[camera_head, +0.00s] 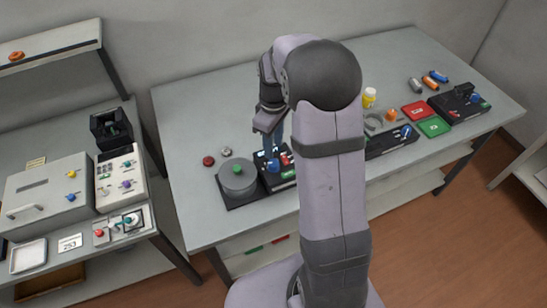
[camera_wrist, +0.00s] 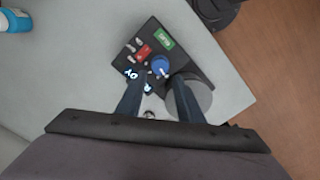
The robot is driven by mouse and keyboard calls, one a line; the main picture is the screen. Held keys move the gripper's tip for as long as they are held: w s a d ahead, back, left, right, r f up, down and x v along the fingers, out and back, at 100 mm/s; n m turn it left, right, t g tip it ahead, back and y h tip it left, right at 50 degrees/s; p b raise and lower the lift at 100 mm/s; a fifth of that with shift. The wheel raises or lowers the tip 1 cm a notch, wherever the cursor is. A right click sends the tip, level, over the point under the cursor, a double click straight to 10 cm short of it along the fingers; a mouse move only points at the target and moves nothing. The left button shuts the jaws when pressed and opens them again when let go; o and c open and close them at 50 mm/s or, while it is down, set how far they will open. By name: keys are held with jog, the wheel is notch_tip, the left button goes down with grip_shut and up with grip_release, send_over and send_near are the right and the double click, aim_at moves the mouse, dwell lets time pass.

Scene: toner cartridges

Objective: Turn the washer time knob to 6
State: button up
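The washer is a black unit with a grey round drum (camera_head: 237,178) and a black control panel (camera_head: 283,183) at its right. A blue knob with a pale pointer (camera_wrist: 161,66) stands on the panel in the wrist view; it also shows in the head view (camera_head: 273,165). A red part (camera_wrist: 143,53), a green label (camera_wrist: 165,42) and a small lit display (camera_wrist: 132,74) are near it. The knob's setting is too small to read. My gripper (camera_wrist: 157,78) points down above the panel, fingers apart, with the blue knob between the fingertips in the picture. Contact cannot be told.
A red button (camera_head: 208,161) and a grey one lie left of the washer. My arm hides the table's middle. Another black panel (camera_head: 392,142), red (camera_head: 414,111) and green (camera_head: 434,127) pads and a yellow bottle (camera_head: 369,97) are at right.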

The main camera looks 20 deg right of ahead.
aim_at(273, 162)
jog(key=shift+f, duration=0.1)
jog(key=shift+f, duration=0.25)
jog(key=shift+f+p, duration=1.2)
jog(key=shift+f, duration=2.1)
jog(key=c, duration=0.8)
